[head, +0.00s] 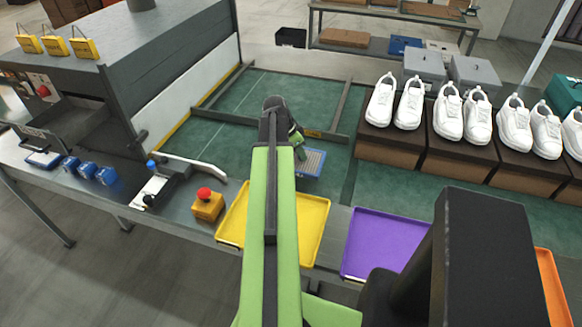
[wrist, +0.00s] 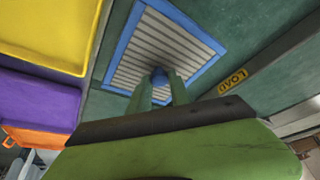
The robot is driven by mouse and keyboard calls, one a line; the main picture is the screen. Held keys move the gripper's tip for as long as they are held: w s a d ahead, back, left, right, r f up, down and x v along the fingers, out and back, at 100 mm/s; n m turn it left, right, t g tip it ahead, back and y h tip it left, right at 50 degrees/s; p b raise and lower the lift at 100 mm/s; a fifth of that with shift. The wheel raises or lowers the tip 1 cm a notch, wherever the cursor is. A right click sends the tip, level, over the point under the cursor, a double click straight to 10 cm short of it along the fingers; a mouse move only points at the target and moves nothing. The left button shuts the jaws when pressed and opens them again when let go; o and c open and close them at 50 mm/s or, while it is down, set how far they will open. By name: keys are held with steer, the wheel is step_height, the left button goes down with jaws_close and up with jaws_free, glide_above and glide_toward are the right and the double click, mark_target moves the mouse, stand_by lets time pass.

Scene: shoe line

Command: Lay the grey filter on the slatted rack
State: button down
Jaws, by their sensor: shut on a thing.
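The grey filter (head: 311,163) is a flat ribbed panel in a blue frame, over the green belt surface beyond the yellow tray. It fills the upper middle of the wrist view (wrist: 190,45). My gripper (head: 301,150) is above it, partly hidden by my arm in the head view. I cannot tell whether the filter touches the belt. I cannot make out a separate slatted rack.
Yellow (head: 313,226) and purple (head: 381,243) trays lie along the near edge. A dark rail with a LOAD label (wrist: 233,79) runs beside the filter. White shoes (head: 449,115) stand on brown boxes at right. A red stop button (head: 205,194) is at left.

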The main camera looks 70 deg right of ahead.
steer(key=w+f, duration=0.1)
steer(key=w+f+b, duration=0.1)
steer(key=w, duration=0.1)
steer(key=shift+w+d+f, duration=0.25)
steer(key=shift+d, duration=0.15)
steer(key=shift+w, duration=0.3)
step_height(320, 180, down, 4)
steer(key=b, duration=0.4)
steer(key=shift+f+b, duration=0.15)
steer(key=shift+b, duration=0.2)
steer(key=shift+r, duration=0.2)
steer(key=shift+f, duration=0.15)
steer(key=c, duration=1.2)
jaws_free()
